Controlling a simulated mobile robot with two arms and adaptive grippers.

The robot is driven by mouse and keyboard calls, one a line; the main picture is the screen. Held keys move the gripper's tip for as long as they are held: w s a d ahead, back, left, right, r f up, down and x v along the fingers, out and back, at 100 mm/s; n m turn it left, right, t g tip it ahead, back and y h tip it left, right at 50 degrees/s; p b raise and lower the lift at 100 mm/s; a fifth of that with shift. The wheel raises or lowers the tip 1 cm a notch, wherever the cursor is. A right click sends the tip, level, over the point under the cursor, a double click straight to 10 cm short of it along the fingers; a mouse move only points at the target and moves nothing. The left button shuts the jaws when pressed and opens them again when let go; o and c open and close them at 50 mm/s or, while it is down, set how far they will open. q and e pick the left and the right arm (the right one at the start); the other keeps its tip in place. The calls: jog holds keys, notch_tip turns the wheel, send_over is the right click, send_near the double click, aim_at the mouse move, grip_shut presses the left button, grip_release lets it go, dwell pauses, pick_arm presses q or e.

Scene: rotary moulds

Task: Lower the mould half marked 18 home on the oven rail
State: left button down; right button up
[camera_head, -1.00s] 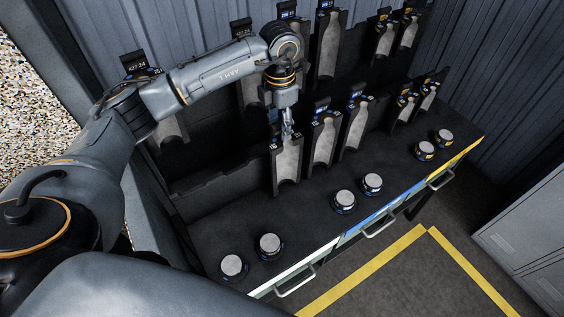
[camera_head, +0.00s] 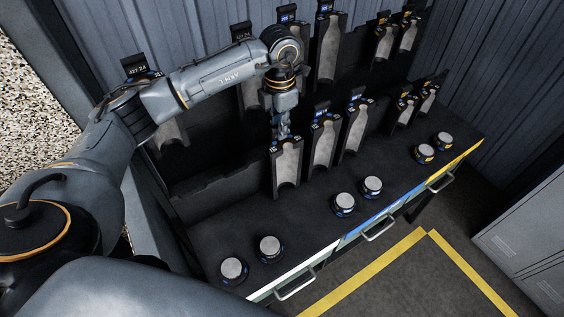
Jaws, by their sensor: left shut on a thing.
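My left gripper (camera_head: 284,137) is shut on the top of a grey mould half (camera_head: 287,165) with a black frame and a half-round notch at its foot. The mould half stands near upright at the left end of the front row, over the dark rail (camera_head: 215,186). Its mark is too small to read, so I cannot tell whether it is 18. Its back is hidden, and I cannot tell whether its foot is fully seated. My right gripper is not in view.
More mould halves stand close by to the right, the nearest one (camera_head: 323,143) almost beside the held one. A back row (camera_head: 330,48) stands behind. Several round capped pieces (camera_head: 270,247) sit along the front of the dark bench (camera_head: 310,215).

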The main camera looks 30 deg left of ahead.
pick_arm(q)
jog(key=shift+w+r, duration=0.15)
jog(key=shift+r, duration=0.2)
jog(key=shift+w, duration=0.15)
jog(key=shift+r, duration=0.2)
jog(key=shift+r+p, duration=0.9)
jog(key=shift+r, duration=0.3)
jog(key=shift+r+p, duration=0.55)
jog(key=shift+r, duration=0.65)
